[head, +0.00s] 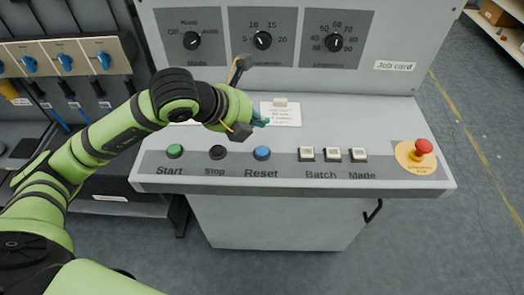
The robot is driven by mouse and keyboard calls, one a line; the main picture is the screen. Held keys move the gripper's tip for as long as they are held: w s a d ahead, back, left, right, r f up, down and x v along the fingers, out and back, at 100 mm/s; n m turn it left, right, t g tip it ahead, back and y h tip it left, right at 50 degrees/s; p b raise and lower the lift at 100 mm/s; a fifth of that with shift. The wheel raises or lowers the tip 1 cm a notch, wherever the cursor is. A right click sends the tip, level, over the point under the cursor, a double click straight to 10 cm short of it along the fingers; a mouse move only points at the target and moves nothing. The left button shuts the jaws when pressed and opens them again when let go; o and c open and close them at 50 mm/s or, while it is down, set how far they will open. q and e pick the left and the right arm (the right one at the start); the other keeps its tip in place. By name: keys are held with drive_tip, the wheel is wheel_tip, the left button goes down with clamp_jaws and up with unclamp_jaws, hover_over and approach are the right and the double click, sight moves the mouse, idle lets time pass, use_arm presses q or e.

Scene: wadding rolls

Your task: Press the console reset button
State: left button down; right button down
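The blue Reset button (262,153) sits on the front strip of the grey console (400,120), above the printed word Reset. My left gripper (243,99) is above the console in the head view, beyond the button and slightly left of it, apart from it. Its dark fingers are spread wide, one up and one down. A small teal piece shows by the gripper; I cannot tell what it is. The button is in full view. My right gripper is not in view.
Left of Reset are the black Stop button (217,153) and green Start button (175,151). Right are white Batch and Mode buttons (332,154) and a red emergency stop (423,147). A card (284,116) lies behind Reset. Dials (262,41) line the upright panel.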

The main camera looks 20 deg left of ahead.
use_arm(q)
drive_tip(key=b, duration=0.4)
hover_over(259, 151)
wheel_tip(259, 151, down, 6)
drive_tip(key=shift+r, duration=0.15)
drive_tip(key=shift+f+b, duration=0.5)
drive_tip(key=shift+f, duration=0.1)
idle(0.3)
drive_tip(key=shift+f+b, duration=0.35)
drive_tip(key=shift+b, duration=0.25)
drive_tip(key=shift+f+b, duration=0.45)
drive_tip(key=shift+b, duration=0.15)
idle(0.7)
idle(0.3)
drive_tip(key=shift+r+p, duration=0.4)
drive_tip(key=shift+r, duration=0.4)
